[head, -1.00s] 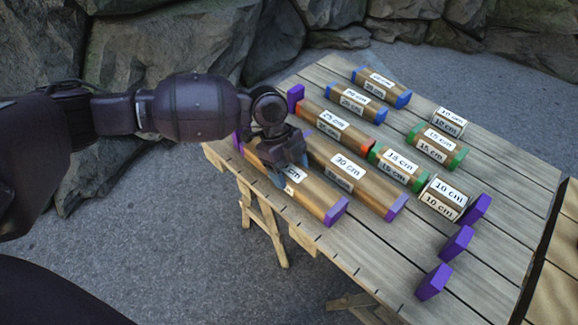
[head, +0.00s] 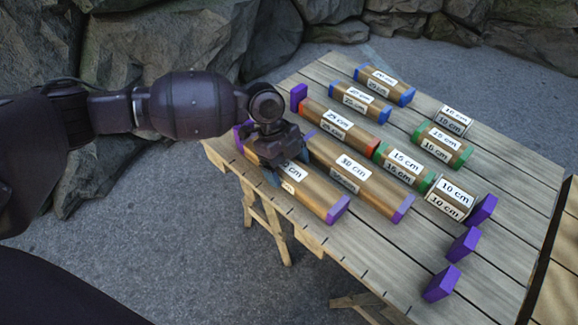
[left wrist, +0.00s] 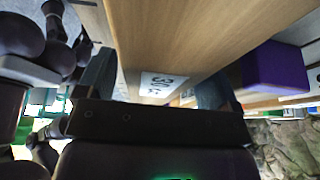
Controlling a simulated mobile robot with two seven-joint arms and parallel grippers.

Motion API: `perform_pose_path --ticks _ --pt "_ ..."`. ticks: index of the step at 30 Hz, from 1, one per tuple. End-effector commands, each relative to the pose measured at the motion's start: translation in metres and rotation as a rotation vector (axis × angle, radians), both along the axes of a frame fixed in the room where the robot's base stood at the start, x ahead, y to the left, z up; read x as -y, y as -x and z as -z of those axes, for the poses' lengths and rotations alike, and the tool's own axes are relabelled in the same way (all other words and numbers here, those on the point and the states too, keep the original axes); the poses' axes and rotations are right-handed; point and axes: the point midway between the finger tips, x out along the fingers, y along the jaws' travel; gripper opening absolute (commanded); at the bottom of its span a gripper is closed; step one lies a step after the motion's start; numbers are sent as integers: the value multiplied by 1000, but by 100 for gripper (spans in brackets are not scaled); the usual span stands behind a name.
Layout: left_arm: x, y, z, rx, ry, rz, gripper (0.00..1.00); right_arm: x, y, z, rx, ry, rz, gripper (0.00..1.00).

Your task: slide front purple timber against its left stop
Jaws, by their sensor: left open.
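The front purple timber (head: 312,194) is a brown bar with purple ends, lying lengthwise along the table's front edge. Its right purple end (head: 339,210) shows clearly. My left gripper (head: 287,168) is over its left half, open, with one finger on each side, and covers part of its label. In the left wrist view the timber (left wrist: 200,35) runs between the two fingers (left wrist: 155,88). Contact cannot be told. Purple (head: 238,137) shows at the timber's far left, partly behind my arm; a purple block (left wrist: 274,68) shows right in the wrist view. My right gripper is not in view.
A second purple-ended 30 cm timber (head: 372,186) lies close behind. Red-, blue- and green-ended timbers stand farther back. Purple blocks (head: 442,283) line the right side of the plank table (head: 395,262), with bare planks between them and the front timber.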

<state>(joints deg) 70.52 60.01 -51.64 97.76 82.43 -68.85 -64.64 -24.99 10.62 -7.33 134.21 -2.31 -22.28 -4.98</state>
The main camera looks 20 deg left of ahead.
Motion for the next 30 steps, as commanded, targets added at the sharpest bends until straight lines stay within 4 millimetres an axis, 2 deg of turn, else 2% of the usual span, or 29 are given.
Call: perform_pose_path --ticks 1,8,12,17,24,30 --pt "-5 -1 1 1 -9 -6 93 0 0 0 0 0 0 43" --pt "-4 -1 1 -1 -8 -6 93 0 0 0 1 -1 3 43" --pt "-6 -2 -5 1 -7 -7 93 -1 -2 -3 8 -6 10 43" --pt "-14 -6 -29 8 -9 -8 93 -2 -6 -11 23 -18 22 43" --pt "-27 -11 -72 10 -5 -5 93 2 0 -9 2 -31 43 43" --pt "-36 -13 -93 4 -4 -3 93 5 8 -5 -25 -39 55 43"
